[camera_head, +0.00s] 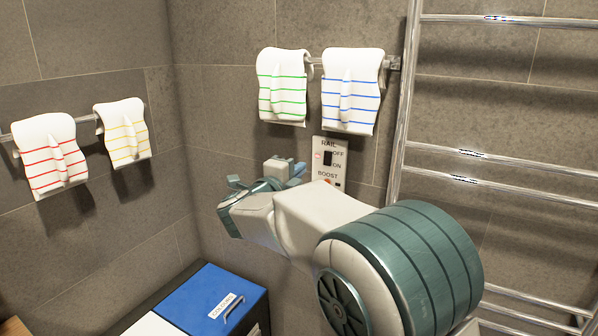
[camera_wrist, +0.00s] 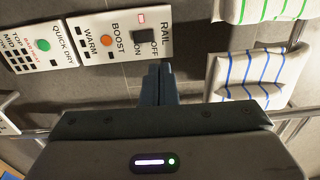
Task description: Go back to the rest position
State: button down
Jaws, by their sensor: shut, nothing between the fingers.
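My gripper (camera_head: 297,168) is shut and empty, in front of the back wall beside the RAIL control panel (camera_head: 329,176). In the wrist view the closed fingers (camera_wrist: 158,70) point at the lower edge of that panel (camera_wrist: 118,42), close to its dark OFF/ON switch (camera_wrist: 146,43). I cannot tell whether the fingertips touch the panel. The panel also has an orange BOOST button (camera_wrist: 104,33) and a small lit red indicator (camera_wrist: 142,17). In the head view my arm hides the panel's lower part.
Green-striped (camera_head: 282,88) and blue-striped (camera_head: 351,92) towels hang above the panel. Red-striped (camera_head: 50,158) and yellow-striped (camera_head: 124,133) towels hang on the left wall. A chrome ladder rail (camera_head: 401,110) stands right. A blue-lidded box (camera_head: 205,291) sits below left. A QUICK DRY panel (camera_wrist: 35,42) adjoins.

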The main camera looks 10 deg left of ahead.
jog(key=d+r+n+y, duration=0.2)
jog(key=d+n+y, duration=0.2)
jog(key=n+y, duration=0.25)
jog(key=s+d+f+n+g, duration=0.4)
jog(key=s+d+f+n, duration=0.1)
jog(key=s, duration=0.6)
jog(key=s+d+f+n+g, duration=0.5)
jog(key=s+d+f, duration=0.3)
jog(key=s, duration=0.3)
jog(key=s+d+f+n+g, duration=0.5)
jog(key=s+d+f, duration=0.2)
jog(key=s, duration=0.5)
jog(key=shift+d+n, duration=0.35)
jog(key=shift+d, duration=0.4)
